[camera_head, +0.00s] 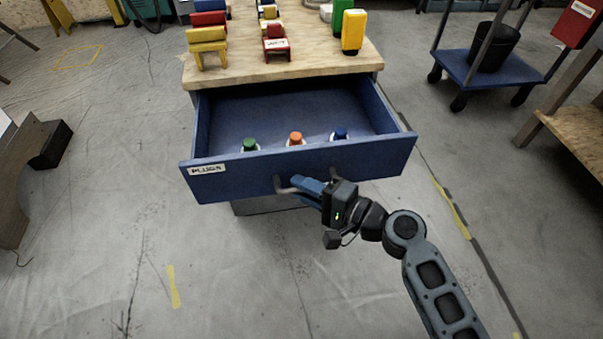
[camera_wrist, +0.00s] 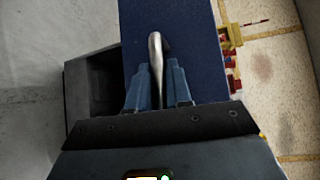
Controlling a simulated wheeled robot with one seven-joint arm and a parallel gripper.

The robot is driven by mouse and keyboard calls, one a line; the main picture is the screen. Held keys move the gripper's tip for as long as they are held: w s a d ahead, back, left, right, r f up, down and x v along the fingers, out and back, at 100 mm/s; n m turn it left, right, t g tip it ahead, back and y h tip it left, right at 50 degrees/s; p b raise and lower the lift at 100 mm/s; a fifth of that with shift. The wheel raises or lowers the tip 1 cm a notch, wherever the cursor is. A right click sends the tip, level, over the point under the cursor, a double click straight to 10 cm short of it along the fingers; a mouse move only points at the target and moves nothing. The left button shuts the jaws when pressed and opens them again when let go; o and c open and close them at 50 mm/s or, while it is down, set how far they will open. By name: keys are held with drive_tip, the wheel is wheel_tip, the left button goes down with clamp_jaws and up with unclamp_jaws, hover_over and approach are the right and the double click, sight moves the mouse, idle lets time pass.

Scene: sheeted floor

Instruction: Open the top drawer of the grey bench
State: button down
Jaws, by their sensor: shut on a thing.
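The bench (camera_head: 285,70) has a wooden top, and its blue top drawer (camera_head: 225,176) is pulled well out towards me. The drawer front carries a white label reading "PLUGS". Inside, near the front, stand three bottle-like items with a green cap (camera_head: 249,145), an orange cap (camera_head: 295,138) and a blue cap (camera_head: 340,134). My gripper (camera_head: 297,184) is at the middle of the drawer front, shut on the metal bar handle (camera_wrist: 156,60). In the wrist view the handle runs between my two blue fingers (camera_wrist: 157,88). Part of the handle is hidden by the fingers.
Yellow, red and green objects (camera_head: 208,45) stand on the bench top. A blue cart (camera_head: 490,68) with a black bucket is at the upper right, and a wooden table (camera_head: 575,130) is at the right edge.

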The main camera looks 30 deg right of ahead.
drive_tip(key=shift+s+a, duration=0.25)
drive_tip(key=shift+s, duration=0.55)
drive_tip(key=shift+s+a, duration=0.2)
drive_tip(key=shift+s, duration=0.55)
drive_tip(key=shift+s+a, duration=0.25)
drive_tip(key=shift+s, duration=0.55)
drive_tip(key=c, duration=1.1)
unclamp_jaws()
drive_tip(key=shift+c, duration=0.2)
drive_tip(key=v, duration=0.7)
drive_tip(key=shift+s, duration=0.35)
drive_tip(key=shift+d, duration=0.15)
